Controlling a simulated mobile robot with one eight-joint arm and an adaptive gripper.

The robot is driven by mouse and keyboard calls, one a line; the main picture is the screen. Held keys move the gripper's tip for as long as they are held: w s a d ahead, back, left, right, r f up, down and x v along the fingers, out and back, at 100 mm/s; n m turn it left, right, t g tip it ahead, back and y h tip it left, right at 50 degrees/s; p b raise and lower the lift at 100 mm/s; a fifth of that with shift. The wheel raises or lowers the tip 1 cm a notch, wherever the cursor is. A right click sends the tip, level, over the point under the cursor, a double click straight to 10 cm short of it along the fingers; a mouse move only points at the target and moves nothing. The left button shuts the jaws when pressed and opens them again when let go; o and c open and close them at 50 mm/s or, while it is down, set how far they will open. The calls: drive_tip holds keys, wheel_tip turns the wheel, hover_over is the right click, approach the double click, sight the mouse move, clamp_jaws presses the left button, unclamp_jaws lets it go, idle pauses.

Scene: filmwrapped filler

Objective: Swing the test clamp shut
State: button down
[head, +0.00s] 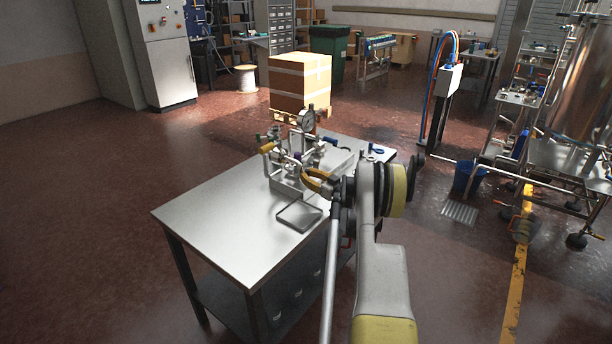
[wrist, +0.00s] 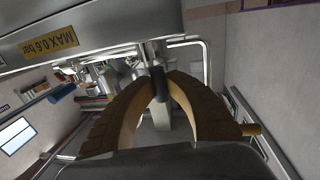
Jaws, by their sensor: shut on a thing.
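The test rig (head: 287,181) with its clamp stands on the steel table, a metal block with pipes, valves and a round gauge (head: 307,120) on top. My gripper (head: 312,181) reaches its front right side from the right. In the wrist view its two ribbed yellow-brown fingers (wrist: 158,80) close around a dark-sleeved bar (wrist: 157,84), which looks like the handle of the test clamp. The bar's upper end meets a metal fitting below a steel plate marked "MAX 0.6 bar" (wrist: 52,43). The rest of the clamp is hidden by my fingers and arm in the head view.
A yellow-handled valve (head: 268,148) sticks out at the rig's left. The table's left part (head: 215,215) is bare.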

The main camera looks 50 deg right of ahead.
drive_tip(key=shift+s+d, duration=0.1)
drive_tip(key=shift+d, duration=0.05)
drive_tip(key=c, duration=1.7)
unclamp_jaws()
drive_tip(key=shift+d, duration=0.1)
drive_tip(key=shift+o, duration=0.2)
drive_tip(key=s+a, duration=0.1)
drive_tip(key=s, duration=1.1)
drive_tip(key=shift+a, duration=0.2)
